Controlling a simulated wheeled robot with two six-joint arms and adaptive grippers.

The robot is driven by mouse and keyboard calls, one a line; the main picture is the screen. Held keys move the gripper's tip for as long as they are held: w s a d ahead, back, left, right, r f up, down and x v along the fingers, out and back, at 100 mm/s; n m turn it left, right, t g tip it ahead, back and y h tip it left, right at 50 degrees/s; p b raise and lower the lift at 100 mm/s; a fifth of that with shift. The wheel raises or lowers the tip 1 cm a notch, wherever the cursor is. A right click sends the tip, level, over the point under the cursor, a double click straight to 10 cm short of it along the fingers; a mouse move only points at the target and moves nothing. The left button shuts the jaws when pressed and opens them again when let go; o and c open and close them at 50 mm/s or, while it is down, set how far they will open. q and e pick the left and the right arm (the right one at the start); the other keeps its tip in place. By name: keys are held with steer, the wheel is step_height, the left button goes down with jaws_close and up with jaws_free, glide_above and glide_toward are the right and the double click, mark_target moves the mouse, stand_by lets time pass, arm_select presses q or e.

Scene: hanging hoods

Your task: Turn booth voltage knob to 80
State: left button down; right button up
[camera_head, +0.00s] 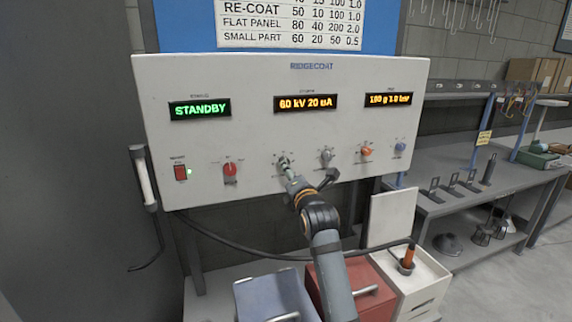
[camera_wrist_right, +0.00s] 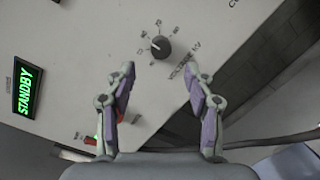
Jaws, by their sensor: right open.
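The dark round voltage knob (camera_wrist_right: 161,47) is on the white panel, with "VOLTAGE KV" printed beside it and a ring of scale marks. In the wrist view its pale pointer mark faces left. In the head view the knob (camera_head: 283,160) is partly covered by my right gripper (camera_head: 288,174). In the wrist view my right gripper (camera_wrist_right: 160,75) is open and empty, its fingertips short of the knob and to either side of it. The middle display (camera_head: 306,103) reads 60 kV 20 uA. My left gripper is not in view.
The panel (camera_head: 240,135) also has a red knob (camera_head: 230,169), a grey knob (camera_head: 327,155), an orange knob (camera_head: 366,151), a blue knob (camera_head: 400,147) and a red switch (camera_head: 181,173). The left display (camera_head: 200,109) reads STANDBY. A chart (camera_head: 290,24) hangs above.

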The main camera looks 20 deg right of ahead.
steer(key=w+p, duration=0.1)
steer(key=w, duration=0.6)
steer(key=shift+d, duration=0.2)
jaws_close()
steer(key=shift+p, duration=0.3)
steer(key=m+y+p, duration=0.1)
steer(key=m+p, duration=0.3)
steer(key=m, duration=0.5)
steer(key=m+g+p, duration=0.1)
steer(key=m+p, duration=0.3)
steer(key=m, duration=0.5)
steer(key=shift+d+r+m+y, duration=0.2)
steer(key=shift+m+y, duration=0.1)
steer(key=shift+y, duration=0.1)
steer(key=shift+f, duration=0.1)
